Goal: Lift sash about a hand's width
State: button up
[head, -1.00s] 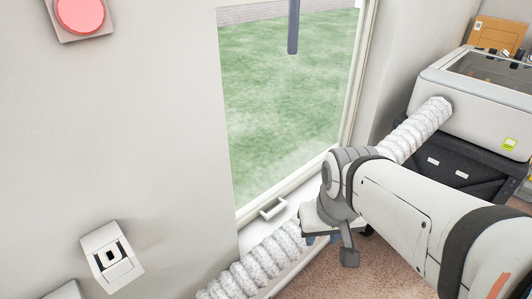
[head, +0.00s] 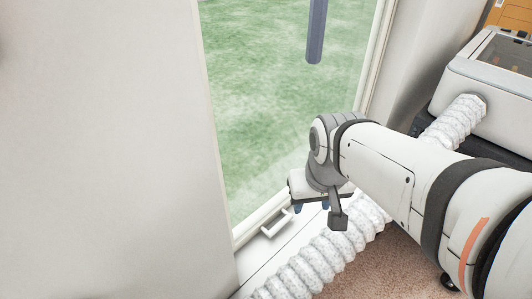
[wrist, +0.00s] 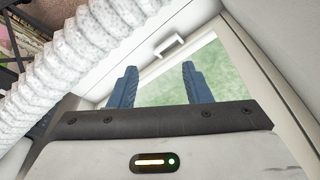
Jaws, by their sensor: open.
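The window sash has a pale frame around clear glass, and its bottom rail (head: 249,223) sits low at the sill in the head view. A small pale pull handle (head: 278,223) sticks out from that rail, and it also shows in the wrist view (wrist: 170,45). My gripper (head: 312,207) is just right of the handle in the head view, apart from it. In the wrist view my gripper (wrist: 159,68) shows two blue fingers spread wide with nothing between them. The handle appears beyond the fingertips. My arm hides part of the sash's lower right.
A white ribbed hose (head: 322,262) runs along the sill just below my gripper to a grey-white machine (head: 495,75) at the right. It also crosses the wrist view's left side (wrist: 75,60). A dark bar (head: 316,30) shows through the glass. Bare wall (head: 110,150) is at left.

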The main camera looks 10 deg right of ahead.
jog(key=w+a+f+m+y+b, duration=0.1)
jog(key=w+f+m+b, duration=0.2)
jog(key=w+f+b, duration=0.45)
jog(key=w+f+m+b, duration=0.3)
jog(key=w+f+b, duration=0.15)
jog(key=f, duration=0.55)
jog(key=m+b, duration=0.5)
jog(key=b, duration=0.2)
send_over(280, 225)
jog(key=s, duration=0.1)
jog(key=s+d+f+x, duration=0.1)
jog(key=s+x, duration=0.2)
jog(key=x, duration=1.1)
jog(key=shift+g, duration=0.4)
jog(key=f, duration=0.2)
jog(key=f+b, duration=0.1)
jog(key=f, duration=0.2)
jog(key=w+f+b, duration=0.1)
jog(key=f, duration=0.1)
jog(key=shift+f, duration=0.2)
jog(key=shift+d, duration=0.1)
jog(key=shift+c, duration=0.4)
jog(key=shift+r, duration=0.1)
grip_shut()
